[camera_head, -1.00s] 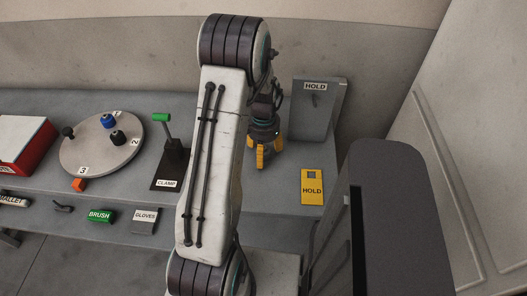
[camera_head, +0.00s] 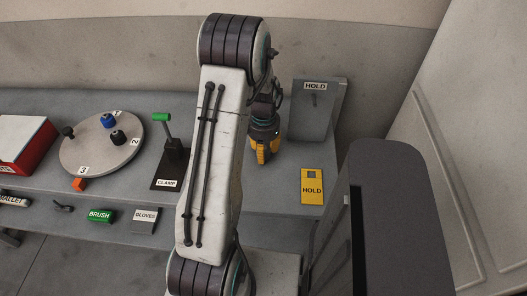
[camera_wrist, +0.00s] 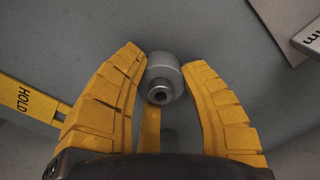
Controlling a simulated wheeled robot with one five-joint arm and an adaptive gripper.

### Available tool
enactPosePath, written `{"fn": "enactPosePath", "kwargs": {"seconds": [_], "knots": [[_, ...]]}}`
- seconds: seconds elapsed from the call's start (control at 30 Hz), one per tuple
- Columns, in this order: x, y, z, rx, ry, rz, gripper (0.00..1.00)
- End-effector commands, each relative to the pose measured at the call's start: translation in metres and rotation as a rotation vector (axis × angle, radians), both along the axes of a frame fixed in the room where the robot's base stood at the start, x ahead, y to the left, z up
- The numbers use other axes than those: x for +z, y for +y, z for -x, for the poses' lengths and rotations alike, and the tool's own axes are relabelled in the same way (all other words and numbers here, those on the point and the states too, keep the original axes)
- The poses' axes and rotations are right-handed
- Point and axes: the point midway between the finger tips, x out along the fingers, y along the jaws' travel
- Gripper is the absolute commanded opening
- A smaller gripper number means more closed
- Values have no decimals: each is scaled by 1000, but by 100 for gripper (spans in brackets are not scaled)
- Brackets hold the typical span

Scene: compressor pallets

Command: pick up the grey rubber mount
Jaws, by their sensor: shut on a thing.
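The grey rubber mount (camera_wrist: 163,78) shows in the wrist view as a short grey cylinder with a small holed stud facing the camera. My gripper (camera_wrist: 164,75) has yellow fingers closed on it, one finger on each side and a third below it in the picture. In the head view my gripper (camera_head: 263,150) points down over the grey bench, right of my arm link. The mount is not visible in the head view. I cannot tell whether it touches the bench.
A black clamp (camera_head: 172,165) with a green handle and a round turntable (camera_head: 90,152) with several knobs are on the left. Bare bench lies around my gripper.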

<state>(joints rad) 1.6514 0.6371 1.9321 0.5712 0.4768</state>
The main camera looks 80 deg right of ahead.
Motion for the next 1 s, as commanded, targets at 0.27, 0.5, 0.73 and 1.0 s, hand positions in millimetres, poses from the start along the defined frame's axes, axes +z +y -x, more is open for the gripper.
{"fn": "enactPosePath", "kwargs": {"seconds": [0.27,0.5,0.73,1.0], "knots": [[3,0,0,0,-1,-1,6],[28,-1,0,0,0,4,6],[56,27,9,-3,0,2,6],[83,69,23,-2,0,2,6]]}}
